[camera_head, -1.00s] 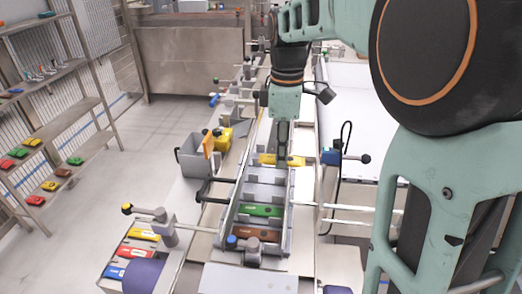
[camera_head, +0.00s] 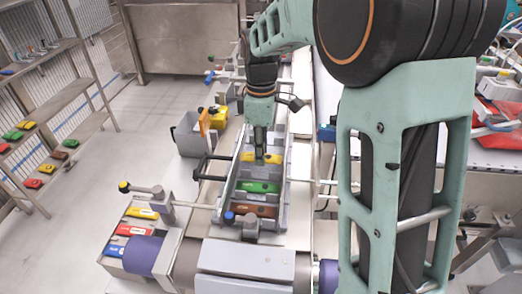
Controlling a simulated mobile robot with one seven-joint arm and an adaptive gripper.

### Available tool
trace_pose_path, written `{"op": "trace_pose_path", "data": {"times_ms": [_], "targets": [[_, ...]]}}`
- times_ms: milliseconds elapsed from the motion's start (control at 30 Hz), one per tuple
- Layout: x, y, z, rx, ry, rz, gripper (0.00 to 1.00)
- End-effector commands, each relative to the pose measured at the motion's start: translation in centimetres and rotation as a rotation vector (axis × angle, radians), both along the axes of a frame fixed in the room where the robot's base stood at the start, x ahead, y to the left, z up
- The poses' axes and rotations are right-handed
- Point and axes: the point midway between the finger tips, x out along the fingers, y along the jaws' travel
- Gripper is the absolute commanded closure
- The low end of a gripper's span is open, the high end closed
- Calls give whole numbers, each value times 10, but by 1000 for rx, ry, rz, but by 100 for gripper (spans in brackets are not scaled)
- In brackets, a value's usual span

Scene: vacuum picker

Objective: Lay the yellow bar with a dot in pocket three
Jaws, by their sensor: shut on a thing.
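The yellow bar (camera_head: 273,158) lies crosswise at the grey pocketed tray (camera_head: 284,210), behind the green bar. My gripper (camera_head: 260,160) points down and is shut on the yellow bar near its middle, covering part of it. I cannot make out a dot on it. A green bar (camera_head: 260,187) and, nearer, a brown bar (camera_head: 262,211) lie in the tray's front pockets. A strip of grey tray shows between the yellow and green bars. I cannot tell whether the yellow bar touches the pocket floor.
A blue-knobbed clamp (camera_head: 243,222) stands at the tray's front end. A black handle bar (camera_head: 208,168) is at its left. A grey bin (camera_head: 188,138) and a yellow fixture (camera_head: 220,116) stand behind left. A rack (camera_head: 160,226) holding several coloured bars is at front left.

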Motion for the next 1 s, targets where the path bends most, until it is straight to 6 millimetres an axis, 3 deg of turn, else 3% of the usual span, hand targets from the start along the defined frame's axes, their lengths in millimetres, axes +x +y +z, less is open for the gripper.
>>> {"op": "trace_pose_path", "data": {"times_ms": [467, 500, 633, 1000], "targets": [[0, 0, -12, 0, 0, 0, 100], [0, 0, -12, 0, 0, 0, 76], [0, 0, -12, 0, 0, 0, 61], [0, 0, -5, 0, -1, 0, 60]]}}
